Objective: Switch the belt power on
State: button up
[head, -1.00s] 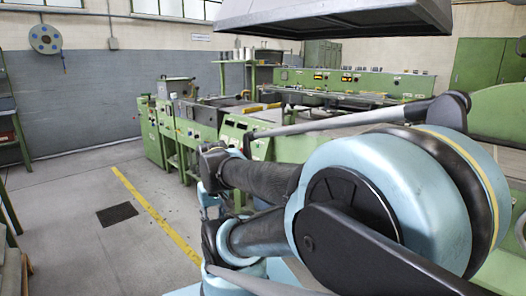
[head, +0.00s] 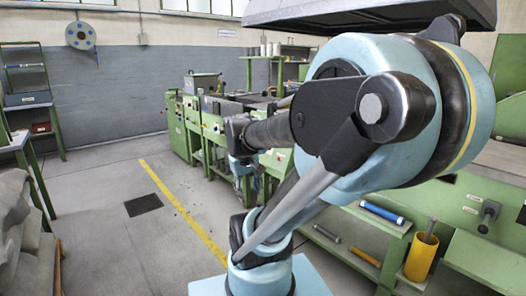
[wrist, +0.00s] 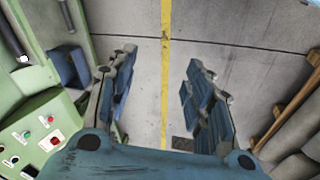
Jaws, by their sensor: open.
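A green control panel (wrist: 36,140) with red, green and white buttons shows at the lower left of the wrist view. Its labels are too small to read, so I cannot tell which control is the belt power. My gripper (wrist: 161,65) is open and empty, its two blue fingers apart over the grey floor, to the right of the panel and not touching it. In the head view the green machine line (head: 213,125) stands mid-picture. My arm hides part of it, and its near control panel (head: 277,158) shows only partly.
A yellow floor line (head: 185,212) and dark floor grate (head: 143,205) lie left of the machines. A green rack (head: 28,105) and grey sacks (head: 18,215) stand at the left. A green bench (head: 345,240) with a yellow cup (head: 421,257) is at the right. The floor between is clear.

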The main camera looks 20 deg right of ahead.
jog(key=w+d+r+n+h, duration=0.1)
jog(key=w+d+r+h, duration=0.15)
jog(key=w, duration=0.85)
jog(key=w+d+r+n+h, duration=0.2)
jog(key=w+d, duration=0.2)
jog(key=w, duration=0.6)
jog(key=w+d+r+n+h, duration=0.1)
jog(key=w+d+r+h, duration=0.15)
jog(key=w, duration=0.85)
jog(key=w+d+f+n+h, duration=0.15)
jog(key=w+f, duration=0.25)
jog(key=w, duration=0.4)
jog(key=w+f+n+t+h, duration=0.1)
jog(key=w+f+h, duration=0.25)
jog(key=w, duration=0.55)
jog(key=w+d+f+n+h, duration=0.1)
jog(key=w+f+n, duration=0.1)
jog(key=w+f, duration=0.45)
jog(key=x, duration=0.5)
jog(key=w+r+x, duration=0.1)
jog(key=x, duration=0.5)
jog(key=w+r+x, duration=0.1)
jog(key=x, duration=0.5)
jog(key=shift+d, duration=0.3)
